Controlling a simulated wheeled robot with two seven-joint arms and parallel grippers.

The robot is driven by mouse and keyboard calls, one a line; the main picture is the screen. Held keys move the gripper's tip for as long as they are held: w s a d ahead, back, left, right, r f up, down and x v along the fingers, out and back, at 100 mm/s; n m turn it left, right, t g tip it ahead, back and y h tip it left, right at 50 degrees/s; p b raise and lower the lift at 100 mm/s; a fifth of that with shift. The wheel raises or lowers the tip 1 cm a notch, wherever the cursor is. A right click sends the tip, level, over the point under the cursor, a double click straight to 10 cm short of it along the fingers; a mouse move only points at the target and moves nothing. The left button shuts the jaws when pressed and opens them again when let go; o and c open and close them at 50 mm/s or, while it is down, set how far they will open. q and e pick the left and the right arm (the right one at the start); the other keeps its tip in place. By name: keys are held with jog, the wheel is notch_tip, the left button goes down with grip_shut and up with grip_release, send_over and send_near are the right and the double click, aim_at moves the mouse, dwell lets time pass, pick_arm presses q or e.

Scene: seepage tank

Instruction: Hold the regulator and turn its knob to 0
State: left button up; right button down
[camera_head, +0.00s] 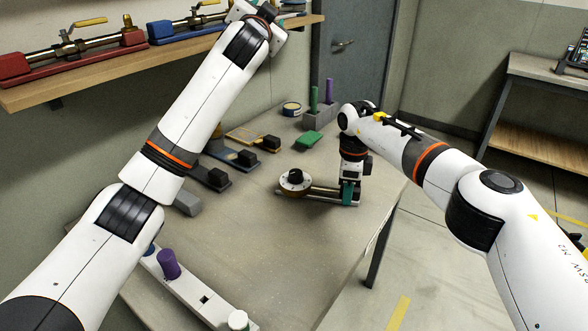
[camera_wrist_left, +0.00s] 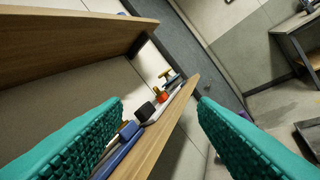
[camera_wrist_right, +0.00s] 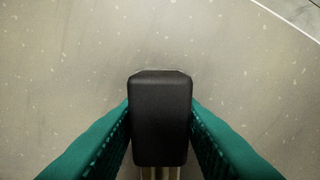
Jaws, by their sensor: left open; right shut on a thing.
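The regulator lies on the table with a round pale dial (camera_head: 295,183) and a black knob (camera_head: 295,175) on top. A metal bar (camera_head: 325,191) runs right from the dial to my right gripper (camera_head: 348,193). That gripper points down and is shut on the black end block (camera_wrist_right: 160,118) of the bar, with a teal finger on each side. The knob's setting is too small to read. My left gripper (camera_wrist_left: 165,125) is raised by the wall shelf, far from the regulator.
The wall shelf (camera_head: 60,90) carries red and blue valve assemblies. Black-topped fixtures (camera_head: 240,157), a green block (camera_head: 309,139), a tin (camera_head: 291,109) and a grey holder (camera_head: 320,118) stand on the table. A pale rack (camera_head: 185,290) lies in front. The table's middle is clear.

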pick_arm(q)
notch_tip(320, 180, down, 9)
jog(key=n+g, duration=0.2)
jog(key=g, duration=0.3)
jog(key=m+g+h, duration=0.3)
jog(key=g, duration=0.8)
send_near(295, 172)
jog(key=x, duration=0.9)
jog(key=shift+r, duration=0.1)
jog(key=shift+y, duration=0.3)
jog(key=c, duration=1)
jog(key=shift+n, duration=0.4)
